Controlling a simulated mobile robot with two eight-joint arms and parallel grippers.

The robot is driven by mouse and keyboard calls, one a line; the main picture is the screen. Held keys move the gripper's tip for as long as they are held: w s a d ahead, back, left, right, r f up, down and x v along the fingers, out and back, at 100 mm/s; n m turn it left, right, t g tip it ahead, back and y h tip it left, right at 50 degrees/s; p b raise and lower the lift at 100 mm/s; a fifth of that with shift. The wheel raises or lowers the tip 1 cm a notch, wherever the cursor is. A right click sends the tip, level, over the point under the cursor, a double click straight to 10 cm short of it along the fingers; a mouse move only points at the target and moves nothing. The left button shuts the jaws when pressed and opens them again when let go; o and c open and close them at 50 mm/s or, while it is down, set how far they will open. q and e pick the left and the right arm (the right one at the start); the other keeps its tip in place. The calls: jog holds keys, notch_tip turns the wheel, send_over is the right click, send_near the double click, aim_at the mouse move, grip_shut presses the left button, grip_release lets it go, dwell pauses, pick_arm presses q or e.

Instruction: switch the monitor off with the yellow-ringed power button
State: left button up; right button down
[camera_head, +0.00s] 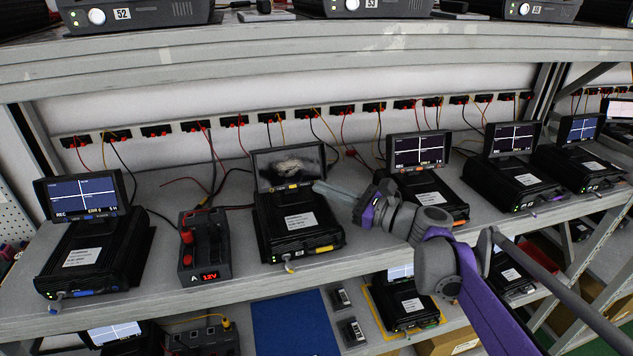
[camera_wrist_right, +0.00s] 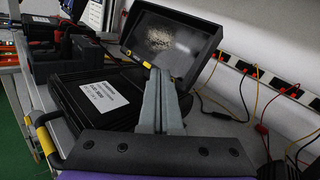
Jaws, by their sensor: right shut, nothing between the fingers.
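The monitor (camera_head: 290,168) stands on a black unit at the middle of the shelf, its screen lit with a grainy pale patch on dark. It also shows in the right wrist view (camera_wrist_right: 168,42). Small yellow marks (camera_head: 292,187) sit along its lower bezel; the power button's ring is too small to make out surely. My right gripper (camera_head: 318,187) is shut and empty, its grey fingers pointing at the monitor's lower right edge. In the wrist view its fingertips (camera_wrist_right: 160,74) overlap the lower bezel beside the yellow marks; contact cannot be told. My left gripper is not in view.
The black unit (camera_head: 297,222) under the monitor has a yellow-marked front. A battery charger (camera_head: 205,250) reading 12V stands to its left. Other units with lit monitors (camera_head: 85,195) (camera_head: 418,150) stand along the shelf. Red, black and yellow cables hang from the rear socket strip.

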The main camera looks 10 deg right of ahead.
jog(key=shift+s, duration=0.1)
jog(key=shift+s+d+r+p, duration=0.1)
jog(key=shift+s+r+p, duration=0.2)
jog(key=shift+s, duration=0.6)
jog(key=shift+s+d+r+p, duration=0.15)
jog(key=shift+s+r, duration=0.3)
jog(key=shift+s, duration=0.45)
jog(key=shift+s+a+r+p, duration=0.1)
jog(key=shift+s+r+p, duration=0.2)
jog(key=shift+s, duration=0.6)
